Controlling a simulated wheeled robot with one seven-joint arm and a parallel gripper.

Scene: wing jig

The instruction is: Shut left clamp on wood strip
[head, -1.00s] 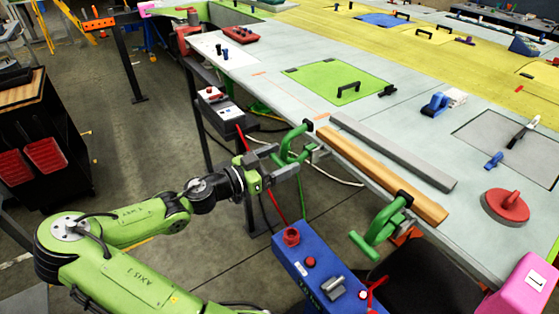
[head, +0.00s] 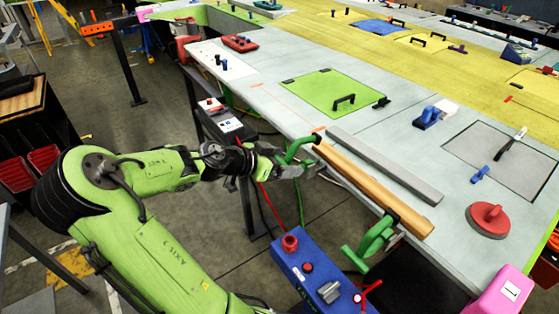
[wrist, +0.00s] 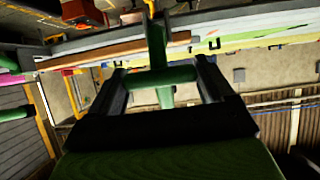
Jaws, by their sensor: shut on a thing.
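The wood strip (head: 370,185) lies along the near edge of the table in the head view. The green left clamp (head: 298,147) is at the strip's far-left end, with its black tip at that end. I cannot tell whether the tip presses on the wood. My gripper (head: 287,166) is shut on the left clamp's lower part, below the table edge. In the wrist view, a green bar of the left clamp (wrist: 178,75) lies across between my gripper's dark fingers (wrist: 163,82). A second green clamp (head: 372,240) sits at the strip's near-right end, its black tip over the wood.
A grey bar (head: 385,165) lies just behind the strip. A blue box (head: 318,280) with red knobs stands below the table edge, right of my arm. A control box (head: 222,121) on a post stands behind my wrist. The floor between is mostly clear.

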